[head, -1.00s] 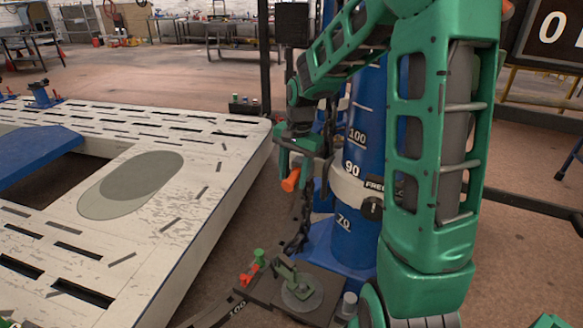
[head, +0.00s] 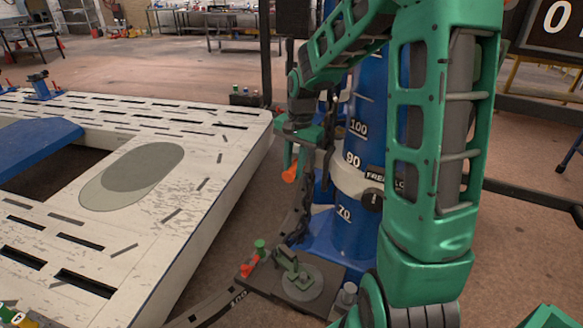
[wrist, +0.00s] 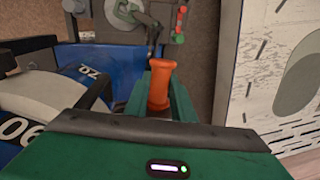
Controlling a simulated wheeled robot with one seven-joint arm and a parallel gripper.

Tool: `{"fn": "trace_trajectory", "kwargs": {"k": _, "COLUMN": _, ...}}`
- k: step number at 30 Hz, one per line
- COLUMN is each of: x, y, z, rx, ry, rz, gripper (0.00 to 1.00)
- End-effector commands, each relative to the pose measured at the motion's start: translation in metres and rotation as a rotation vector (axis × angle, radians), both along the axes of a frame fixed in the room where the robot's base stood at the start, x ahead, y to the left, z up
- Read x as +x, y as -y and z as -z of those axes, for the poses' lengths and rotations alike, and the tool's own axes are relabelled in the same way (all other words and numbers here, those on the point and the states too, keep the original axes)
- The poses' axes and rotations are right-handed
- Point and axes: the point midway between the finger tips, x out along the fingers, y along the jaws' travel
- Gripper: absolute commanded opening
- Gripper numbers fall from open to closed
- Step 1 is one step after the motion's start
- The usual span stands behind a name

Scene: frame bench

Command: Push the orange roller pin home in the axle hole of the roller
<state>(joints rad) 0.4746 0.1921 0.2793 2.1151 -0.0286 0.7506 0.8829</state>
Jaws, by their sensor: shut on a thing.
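The orange roller pin (head: 289,174) is held in my gripper (head: 291,158), left of the blue column in the head view. In the wrist view the pin (wrist: 161,84) stands between the two green fingers of my gripper (wrist: 160,98), its flared end showing. The gripper is shut on it. The pin is in the air, well above the floor and apart from the fixture below. I cannot make out the roller or its axle hole for certain in either view.
A blue column (head: 352,190) with number marks and a pale collar stands right beside my gripper. A dark chain (head: 300,215) hangs below. A green clamp (head: 291,263) sits on a dark floor plate. The slotted white bench (head: 205,200) is at left, with open floor beyond.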

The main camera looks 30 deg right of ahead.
Motion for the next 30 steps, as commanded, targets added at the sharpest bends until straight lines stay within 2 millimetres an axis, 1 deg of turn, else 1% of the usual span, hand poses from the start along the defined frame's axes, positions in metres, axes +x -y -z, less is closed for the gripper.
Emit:
{"fn": "trace_trajectory", "kwargs": {"k": 1, "x": 0.002, "y": 0.002, "z": -0.001, "rx": -0.003, "ry": 0.007, "rz": 0.003, "gripper": 0.30}}
{"fn": "trace_trajectory", "kwargs": {"k": 3, "x": 0.002, "y": 0.002, "z": -0.001, "rx": -0.003, "ry": 0.006, "rz": 0.003, "gripper": 0.44}}
{"fn": "trace_trajectory", "kwargs": {"k": 11, "x": 0.001, "y": 0.001, "z": -0.001, "rx": -0.002, "ry": 0.004, "rz": 0.002, "gripper": 0.44}}
{"fn": "trace_trajectory", "kwargs": {"k": 14, "x": 0.001, "y": 0.002, "z": -0.004, "rx": -0.003, "ry": 0.005, "rz": 0.003, "gripper": 0.44}}
{"fn": "trace_trajectory", "kwargs": {"k": 17, "x": 0.001, "y": 0.002, "z": -0.015, "rx": -0.003, "ry": 0.006, "rz": 0.003, "gripper": 0.44}}
{"fn": "trace_trajectory", "kwargs": {"k": 20, "x": -0.001, "y": 0.004, "z": -0.031, "rx": -0.004, "ry": 0.008, "rz": 0.004, "gripper": 0.44}}
{"fn": "trace_trajectory", "kwargs": {"k": 24, "x": -0.003, "y": 0.005, "z": -0.058, "rx": -0.004, "ry": 0.008, "rz": 0.003, "gripper": 0.44}}
{"fn": "trace_trajectory", "kwargs": {"k": 30, "x": -0.005, "y": 0.007, "z": -0.090, "rx": -0.004, "ry": 0.007, "rz": 0.004, "gripper": 0.44}}
